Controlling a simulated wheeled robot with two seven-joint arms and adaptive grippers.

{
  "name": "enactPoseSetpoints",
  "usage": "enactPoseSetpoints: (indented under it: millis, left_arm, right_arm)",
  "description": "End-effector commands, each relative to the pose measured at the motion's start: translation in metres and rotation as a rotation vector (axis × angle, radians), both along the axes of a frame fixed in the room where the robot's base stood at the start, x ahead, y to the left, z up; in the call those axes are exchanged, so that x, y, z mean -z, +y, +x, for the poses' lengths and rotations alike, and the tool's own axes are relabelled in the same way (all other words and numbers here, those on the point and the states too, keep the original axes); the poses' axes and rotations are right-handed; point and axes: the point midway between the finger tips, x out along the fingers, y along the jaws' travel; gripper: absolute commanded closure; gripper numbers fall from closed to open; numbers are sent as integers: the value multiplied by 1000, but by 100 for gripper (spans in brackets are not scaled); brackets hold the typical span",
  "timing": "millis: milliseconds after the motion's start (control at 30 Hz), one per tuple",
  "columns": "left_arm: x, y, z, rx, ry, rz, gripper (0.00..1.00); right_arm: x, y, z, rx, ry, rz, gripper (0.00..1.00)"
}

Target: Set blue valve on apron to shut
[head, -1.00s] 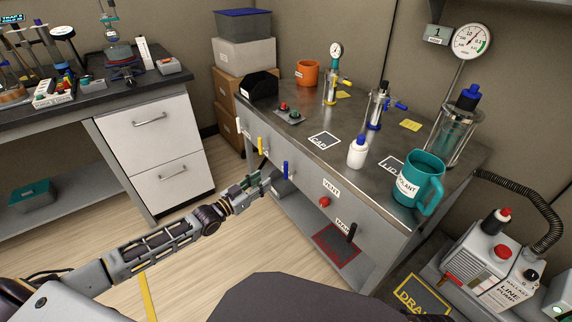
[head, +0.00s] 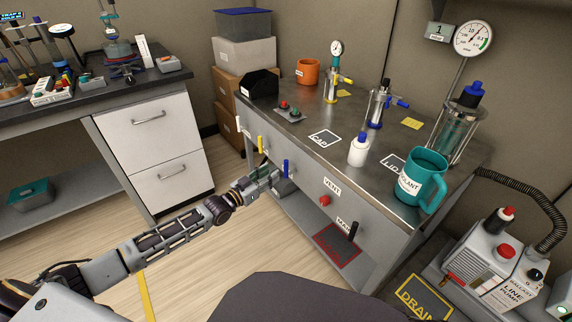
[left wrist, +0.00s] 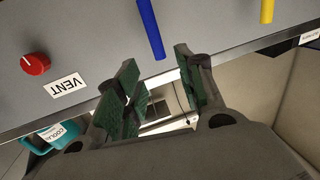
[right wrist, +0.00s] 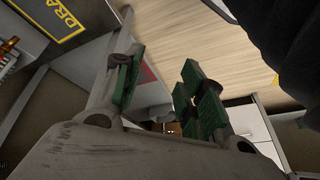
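The blue valve lever (head: 285,168) on the bench's front apron (head: 305,183) hangs upright, between a yellow lever and the VENT label. In the left wrist view the blue lever (left wrist: 151,28) points at the space between my fingers, slightly tilted in the picture. My left gripper (head: 274,177) is just in front of the apron, close beside the blue lever. In the left wrist view my left gripper (left wrist: 160,85) is open, with nothing between its green pads; the lever's end is just beyond the fingertips. My right gripper (right wrist: 160,75) is open and empty, seen only in its own wrist view, over the floor.
A yellow lever (head: 261,145) is on the same apron to the left. A red knob (head: 324,200) and a black MAIN handle (head: 353,231) are to the right. A white bottle (head: 358,150) and teal mug (head: 421,180) stand on the benchtop. Floor before the bench is clear.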

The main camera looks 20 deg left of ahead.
Motion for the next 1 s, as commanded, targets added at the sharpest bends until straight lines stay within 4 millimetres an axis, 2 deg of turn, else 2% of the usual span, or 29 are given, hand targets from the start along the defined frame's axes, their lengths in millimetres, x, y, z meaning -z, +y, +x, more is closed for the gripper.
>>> enactPoseSetpoints:
  millis: [100,1000]
  left_arm:
    - [0,-5,8,1,-1,0,62]
    - [1,-33,65,1,0,1,62]
  right_arm:
    - [11,2,-1,1,1,7,60]
    - [60,15,4,13,-64,80,60]
